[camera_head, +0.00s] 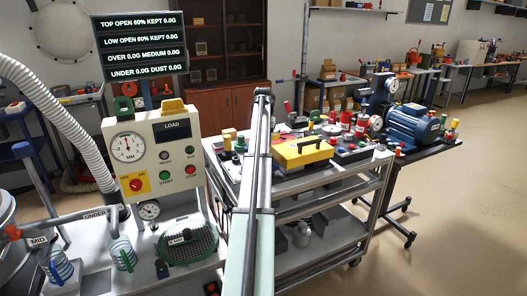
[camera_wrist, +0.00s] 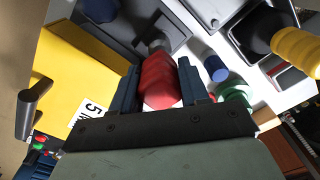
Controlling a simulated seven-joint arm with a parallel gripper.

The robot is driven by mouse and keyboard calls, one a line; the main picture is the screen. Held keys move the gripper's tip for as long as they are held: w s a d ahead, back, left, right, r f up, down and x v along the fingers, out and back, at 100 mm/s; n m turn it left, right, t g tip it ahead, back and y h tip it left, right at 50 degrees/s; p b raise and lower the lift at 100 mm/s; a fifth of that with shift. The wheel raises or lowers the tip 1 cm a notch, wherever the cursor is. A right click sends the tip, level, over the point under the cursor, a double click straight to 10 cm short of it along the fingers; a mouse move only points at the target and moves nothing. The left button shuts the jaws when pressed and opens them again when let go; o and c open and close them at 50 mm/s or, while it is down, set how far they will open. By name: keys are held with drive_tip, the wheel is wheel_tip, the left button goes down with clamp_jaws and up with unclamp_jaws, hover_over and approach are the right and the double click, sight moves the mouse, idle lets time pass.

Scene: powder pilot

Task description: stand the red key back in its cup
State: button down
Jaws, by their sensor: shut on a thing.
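In the wrist view my gripper (camera_wrist: 158,78) is shut on the red key (camera_wrist: 160,82). Its thick, rounded red grip sits between the two dark blue fingers. A short grey end of it points away from me, toward a dark grey block (camera_wrist: 118,35) with a plate on it. I cannot tell whether that end touches the block. I cannot make out which holder is the key's cup. In the head view my arm reaches over the trolley, and the gripper and key cannot be made out there.
A yellow case (camera_wrist: 75,70) with a dark handle lies left of the fingers; it also shows in the head view (camera_head: 300,155). A green round part (camera_wrist: 235,92) and a blue cylinder (camera_wrist: 215,68) stand close on the right. A yellow-and-black knob (camera_wrist: 290,45) is farther right. The trolley top is crowded.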

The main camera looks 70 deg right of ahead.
drive_tip(key=shift+r, duration=2.5)
drive_tip(key=shift+w, duration=0.1)
drive_tip(key=w+d, duration=0.3)
drive_tip(key=w, duration=0.9)
drive_tip(key=w+d+f, duration=0.1)
drive_tip(key=w+d, duration=0.2)
drive_tip(key=w, duration=1)
drive_tip(key=shift+w+d, duration=0.15)
drive_tip(key=shift+d, duration=0.2)
drive_tip(key=shift+f, duration=2.65)
